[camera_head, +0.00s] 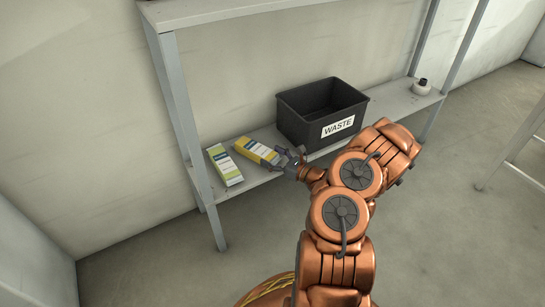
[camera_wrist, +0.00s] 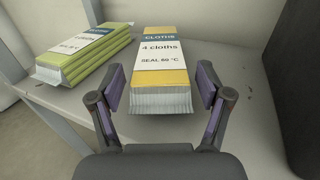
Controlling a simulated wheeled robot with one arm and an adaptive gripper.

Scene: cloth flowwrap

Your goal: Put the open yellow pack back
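The yellow pack (camera_head: 254,150) lies on the lower shelf, left of the black bin. In the wrist view the yellow pack (camera_wrist: 161,75) points away from me, its white label reading "CLOTHS, 4 cloths, SEAL 60 °C". Its near end is a pale, ridged strip; I cannot tell whether it is open or sealed. My gripper (camera_head: 289,161) is at the pack's near right end. In the wrist view my gripper (camera_wrist: 163,97) is open, one finger on each side of that end, with gaps showing on both sides. The pack's underside is hidden.
A green pack (camera_head: 225,165) lies left of the yellow one, also seen in the wrist view (camera_wrist: 84,54). A black bin (camera_head: 296,122) marked WASTE stands close on the right. A shelf post (camera_head: 181,115) stands at the left.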

